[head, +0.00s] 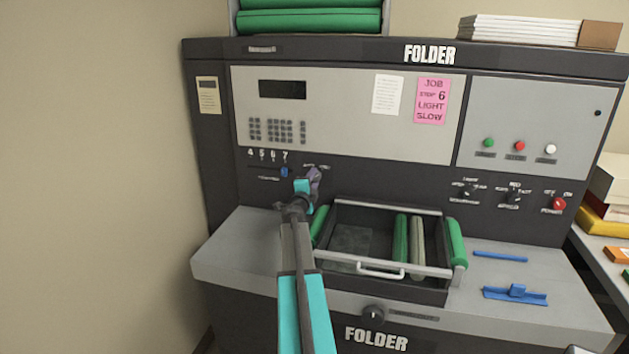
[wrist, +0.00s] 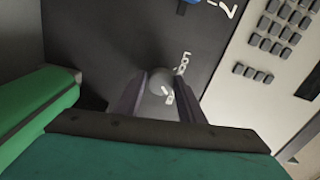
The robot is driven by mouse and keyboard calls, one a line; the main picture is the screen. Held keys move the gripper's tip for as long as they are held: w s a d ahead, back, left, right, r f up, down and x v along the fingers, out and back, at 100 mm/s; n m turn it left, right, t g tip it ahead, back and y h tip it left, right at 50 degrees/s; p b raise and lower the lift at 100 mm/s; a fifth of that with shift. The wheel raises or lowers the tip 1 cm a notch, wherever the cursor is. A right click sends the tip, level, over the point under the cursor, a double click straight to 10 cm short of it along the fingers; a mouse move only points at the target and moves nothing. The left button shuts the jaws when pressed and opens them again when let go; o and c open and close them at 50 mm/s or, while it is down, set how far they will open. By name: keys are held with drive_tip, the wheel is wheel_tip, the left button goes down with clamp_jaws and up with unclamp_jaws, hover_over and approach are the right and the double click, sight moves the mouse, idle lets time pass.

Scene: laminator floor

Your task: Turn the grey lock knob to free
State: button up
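The grey lock knob (wrist: 161,82) is a small round knob on the dark panel of the folder, with a white mark near its lower edge. White lettering reading "LOCK" stands just to its upper right in the wrist view, and a second, partly hidden label is below it. My gripper (wrist: 161,78) has one purple finger on each side of the knob, tips very close to it. I cannot tell whether the fingers press on it or stand slightly apart. In the head view my gripper (head: 314,178) reaches the panel below the keypad and hides the knob.
A blue slider (head: 284,172) sits by the numbers left of my gripper. A tray (head: 388,208) with green rollers projects below right. A green roller end (wrist: 35,100) is close on the left in the wrist view. A red knob (head: 558,204) is far right.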

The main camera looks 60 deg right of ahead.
drive_tip(key=o, duration=0.3)
drive_tip(key=shift+s+a, duration=0.1)
drive_tip(key=b+v, duration=0.2)
drive_tip(key=v, duration=1.1)
drive_tip(key=shift+a, duration=0.3)
drive_tip(key=shift+f, duration=0.1)
idle(0.6)
